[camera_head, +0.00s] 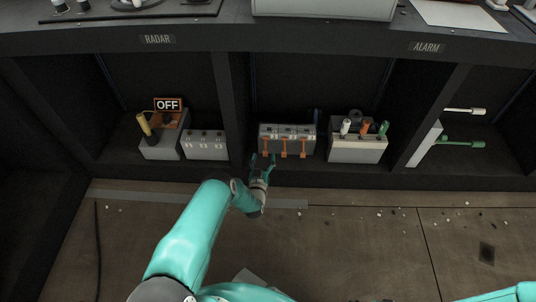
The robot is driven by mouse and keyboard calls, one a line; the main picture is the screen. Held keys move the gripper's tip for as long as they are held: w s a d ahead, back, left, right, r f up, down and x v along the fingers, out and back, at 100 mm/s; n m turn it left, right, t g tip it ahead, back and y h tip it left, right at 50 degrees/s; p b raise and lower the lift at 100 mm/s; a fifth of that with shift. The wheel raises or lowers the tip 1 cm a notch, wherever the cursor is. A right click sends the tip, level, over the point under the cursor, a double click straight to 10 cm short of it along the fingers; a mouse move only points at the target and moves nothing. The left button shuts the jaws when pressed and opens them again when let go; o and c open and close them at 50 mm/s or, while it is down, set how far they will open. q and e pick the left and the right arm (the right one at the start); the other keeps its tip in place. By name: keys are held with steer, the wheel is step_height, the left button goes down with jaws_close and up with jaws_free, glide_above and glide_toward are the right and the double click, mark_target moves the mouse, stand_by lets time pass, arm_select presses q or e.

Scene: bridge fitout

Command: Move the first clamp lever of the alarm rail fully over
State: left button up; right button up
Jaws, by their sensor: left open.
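A grey rail unit with several orange clamp levers (285,142) sits on the low shelf in the middle bay, left of the ALARM label (427,47). The levers point downward at its front; the leftmost lever (266,148) is nearest my left gripper. My left gripper (262,160) is open just in front of and below that lever. Whether a fingertip touches the lever is too small to tell. My right gripper is out of view; only a piece of my right arm shows at the lower right.
A box with white, orange and green handles (358,150) stands right of the rail. Left of the divider (231,105) are a grey switch box (205,145) and a box with a yellow lever (160,146). Green and white rods (460,143) project at the right. The floor is mostly clear.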

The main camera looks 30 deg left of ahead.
mark_target(265, 150)
arm_select(q)
steer(key=b+x, duration=0.1)
steer(key=x, duration=0.3)
steer(key=shift+f, duration=0.1)
steer(key=shift+w+a+b, duration=0.2)
steer(key=shift+w+b, duration=0.2)
steer(key=shift+w, duration=0.05)
